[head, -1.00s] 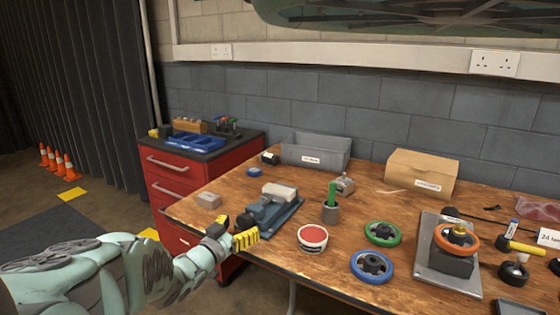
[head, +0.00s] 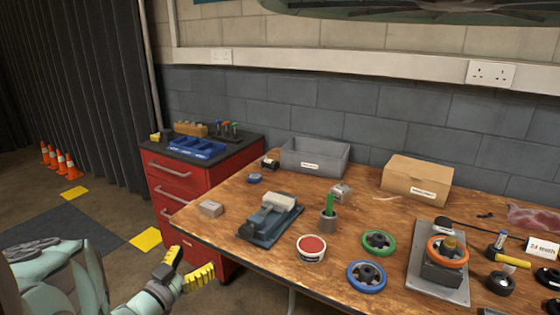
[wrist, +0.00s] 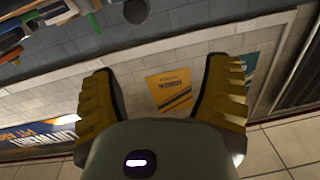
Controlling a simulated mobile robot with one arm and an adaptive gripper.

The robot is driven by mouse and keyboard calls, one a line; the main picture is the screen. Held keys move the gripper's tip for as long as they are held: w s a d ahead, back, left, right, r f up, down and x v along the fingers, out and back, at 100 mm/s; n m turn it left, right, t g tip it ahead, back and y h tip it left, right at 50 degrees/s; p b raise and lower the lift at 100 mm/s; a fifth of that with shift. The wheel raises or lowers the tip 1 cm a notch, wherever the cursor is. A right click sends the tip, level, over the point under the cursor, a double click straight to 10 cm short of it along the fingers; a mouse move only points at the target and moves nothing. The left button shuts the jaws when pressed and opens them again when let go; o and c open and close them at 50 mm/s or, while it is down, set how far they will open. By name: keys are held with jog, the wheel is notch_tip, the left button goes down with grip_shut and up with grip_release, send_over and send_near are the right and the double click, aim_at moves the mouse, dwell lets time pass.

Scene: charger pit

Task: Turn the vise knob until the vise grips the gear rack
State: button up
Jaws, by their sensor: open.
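The blue-grey vise (head: 268,222) sits on its base plate near the left front edge of the wooden bench in the head view. Its dark knob (head: 245,231) is at the near left end. A pale grey block (head: 281,203) lies at the vise's far end; it may be the gear rack, but I cannot tell whether the jaws touch it. My gripper (head: 187,268) is off the bench, left of and below the vise, apart from the knob. Its yellow-padded fingers are spread and empty; the wrist view also shows the gripper (wrist: 163,95) open, with only wall behind.
A small grey block (head: 210,208) lies left of the vise. A red-topped tub (head: 311,247), a grey cup (head: 328,222) with a green item, and green (head: 379,241) and blue (head: 367,276) handwheels stand to the right. A red drawer cabinet (head: 190,190) stands left of the bench.

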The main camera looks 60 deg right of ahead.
jog(key=w+a+r+t+h+p, duration=0.1)
jog(key=w+a+r+t+p, duration=0.1)
jog(key=r+p, duration=0.5)
jog(key=w+a+r+t+p, duration=0.3)
jog(key=r+p, duration=0.4)
jog(key=r, duration=0.3)
jog(key=shift+w+a+r+m+h, duration=0.4)
jog(key=shift+w+a, duration=0.2)
jog(key=shift+w, duration=0.3)
jog(key=shift+f, duration=0.1)
